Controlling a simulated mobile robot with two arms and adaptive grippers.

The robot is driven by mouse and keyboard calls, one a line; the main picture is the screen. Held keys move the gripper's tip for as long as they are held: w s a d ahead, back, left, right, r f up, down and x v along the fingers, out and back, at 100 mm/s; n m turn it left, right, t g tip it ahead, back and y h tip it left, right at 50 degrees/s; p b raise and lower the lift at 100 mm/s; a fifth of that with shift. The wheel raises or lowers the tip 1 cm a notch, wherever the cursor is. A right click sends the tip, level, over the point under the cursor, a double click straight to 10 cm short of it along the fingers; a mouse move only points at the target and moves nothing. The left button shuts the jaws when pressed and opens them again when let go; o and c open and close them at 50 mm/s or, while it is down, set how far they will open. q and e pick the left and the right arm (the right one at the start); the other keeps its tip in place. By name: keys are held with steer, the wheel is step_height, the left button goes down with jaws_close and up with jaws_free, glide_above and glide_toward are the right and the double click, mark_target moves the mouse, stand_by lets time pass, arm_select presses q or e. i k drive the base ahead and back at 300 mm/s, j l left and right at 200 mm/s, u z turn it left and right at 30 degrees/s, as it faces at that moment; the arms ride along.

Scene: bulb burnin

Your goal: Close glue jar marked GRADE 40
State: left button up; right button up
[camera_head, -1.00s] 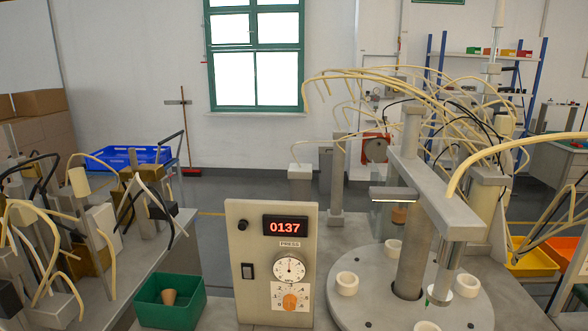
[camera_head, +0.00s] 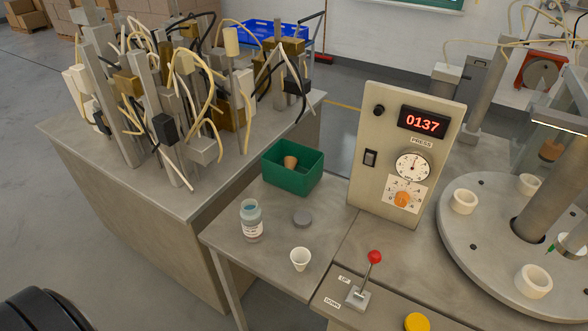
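A small glass jar (camera_head: 251,222) with a pale blue-grey look and a white label stands upright on the grey bench, left of centre. Its label is too small to read. Its mouth seems uncovered. A flat grey round lid (camera_head: 302,218) lies on the bench just right of the jar, apart from it. Neither gripper can be made out in the head view. A black rounded part shows at the bottom left corner, but I cannot tell what it is.
A white cup (camera_head: 300,259) stands in front of the lid. A green box (camera_head: 292,168) holding a cork-like piece is behind. A red-knobbed lever (camera_head: 373,258), yellow button (camera_head: 417,322) and press panel (camera_head: 408,150) stand right. A cluttered side bench (camera_head: 185,205) is left.

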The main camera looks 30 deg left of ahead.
mark_target(251, 212)
steer(key=u, duration=1.15)
